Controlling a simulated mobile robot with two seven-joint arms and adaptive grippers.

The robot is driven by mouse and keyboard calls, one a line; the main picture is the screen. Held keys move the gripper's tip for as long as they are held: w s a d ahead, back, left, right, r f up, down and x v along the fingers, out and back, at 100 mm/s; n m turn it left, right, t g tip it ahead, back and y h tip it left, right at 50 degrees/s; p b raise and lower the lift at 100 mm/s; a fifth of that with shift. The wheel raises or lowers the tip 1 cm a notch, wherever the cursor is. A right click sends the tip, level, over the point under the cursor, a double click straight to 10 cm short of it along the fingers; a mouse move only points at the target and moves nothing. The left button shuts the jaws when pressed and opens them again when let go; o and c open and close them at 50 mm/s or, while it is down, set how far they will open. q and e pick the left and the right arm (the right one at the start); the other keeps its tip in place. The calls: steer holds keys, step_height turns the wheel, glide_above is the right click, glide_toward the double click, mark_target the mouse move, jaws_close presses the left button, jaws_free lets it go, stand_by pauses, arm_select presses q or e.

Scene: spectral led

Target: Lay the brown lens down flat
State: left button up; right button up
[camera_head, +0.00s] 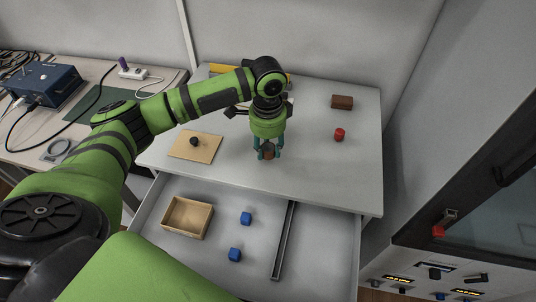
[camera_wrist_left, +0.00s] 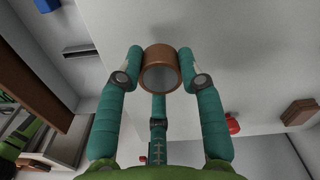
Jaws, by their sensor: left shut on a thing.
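The brown lens (camera_wrist_left: 160,56) is a short brown ring with a grey glassy face. My left gripper (camera_wrist_left: 163,75) is shut on it, with teal fingers on both sides of the ring. In the head view the left gripper (camera_head: 268,152) points down over the front middle of the white table, and the lens (camera_head: 268,155) shows small and partly hidden between the fingertips. I cannot tell whether the lens touches the tabletop. My right gripper is not in view.
A wooden board (camera_head: 195,146) with a black knob lies left of the gripper. A red cylinder (camera_head: 339,134) and a brown block (camera_head: 342,102) are to the right. Below, an open drawer (camera_head: 325,240) holds a wooden box (camera_head: 187,217) and blue cubes (camera_head: 246,218). Tabletop beside the gripper is clear.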

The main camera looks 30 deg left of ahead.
mark_target(268, 156)
arm_select(q)
steer(key=shift+f, duration=1.95)
steer(key=shift+f, duration=0.15)
steer(key=o, duration=0.9)
steer(key=shift+o, duration=0.2)
step_height(268, 156, up, 12)
steer(key=shift+r, duration=0.2)
